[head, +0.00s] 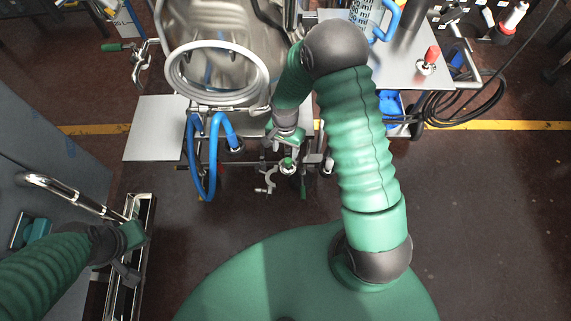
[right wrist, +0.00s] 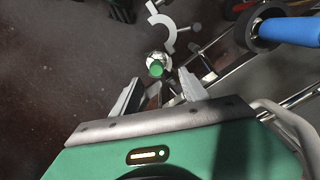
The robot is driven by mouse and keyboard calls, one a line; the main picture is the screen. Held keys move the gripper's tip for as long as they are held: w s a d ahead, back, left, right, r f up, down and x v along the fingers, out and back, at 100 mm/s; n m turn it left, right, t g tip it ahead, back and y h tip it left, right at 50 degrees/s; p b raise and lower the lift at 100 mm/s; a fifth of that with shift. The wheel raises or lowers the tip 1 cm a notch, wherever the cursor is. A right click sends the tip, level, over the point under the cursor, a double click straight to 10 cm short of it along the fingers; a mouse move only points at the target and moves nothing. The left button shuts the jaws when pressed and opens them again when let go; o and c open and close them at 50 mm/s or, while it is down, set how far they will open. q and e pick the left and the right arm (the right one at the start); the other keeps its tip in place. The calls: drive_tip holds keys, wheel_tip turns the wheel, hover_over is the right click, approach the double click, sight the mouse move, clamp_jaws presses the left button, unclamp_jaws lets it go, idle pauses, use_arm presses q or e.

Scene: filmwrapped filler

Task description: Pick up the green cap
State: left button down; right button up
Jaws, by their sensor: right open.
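The green cap (right wrist: 156,68) sits on a small shiny metal fitting in the right wrist view, just beyond the fingertips. It also shows in the head view (head: 287,162), below the metal vessel. My right gripper (right wrist: 160,86) is open and empty. Its two fingers point toward the cap, apart from it. In the head view the right gripper (head: 283,141) is small and partly hidden among the fittings. My left gripper (head: 127,268) is at the lower left near a metal rail frame, and its jaws are unclear.
An open metal clamp (right wrist: 165,25) hangs beside the cap. A blue hose (head: 205,165) loops at left, and a blue handle (right wrist: 290,31) is at upper right in the wrist view. A metal table (head: 415,55) stands at the right. The floor (head: 480,210) at lower right is clear.

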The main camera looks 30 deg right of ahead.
sight(288, 160)
drive_tip(key=f, duration=0.4)
drive_tip(key=shift+w+d+f+b, duration=0.15)
drive_tip(key=shift+w+b, duration=0.05)
drive_tip(key=shift+b, duration=0.15)
drive_tip(key=shift+d+f, duration=0.1)
drive_tip(key=shift+f, duration=0.2)
drive_tip(key=shift+s+d+f, duration=0.1)
drive_tip(key=shift+s+f, duration=0.1)
drive_tip(key=shift+f, duration=0.1)
drive_tip(key=f+b, duration=0.1)
drive_tip(key=f, duration=0.1)
drive_tip(key=f+b, duration=0.1)
drive_tip(key=f, duration=0.1)
drive_tip(key=shift+s+f, duration=0.2)
drive_tip(key=shift+f, duration=0.05)
use_arm(q)
drive_tip(key=x, duration=0.3)
drive_tip(key=shift+s+d+f, duration=0.1)
drive_tip(key=shift+s+f, duration=0.1)
drive_tip(key=shift+f, duration=0.15)
use_arm(e)
drive_tip(key=shift+r, duration=0.1)
drive_tip(key=shift+c, duration=0.4)
drive_tip(key=shift+d, duration=0.1)
clamp_jaws()
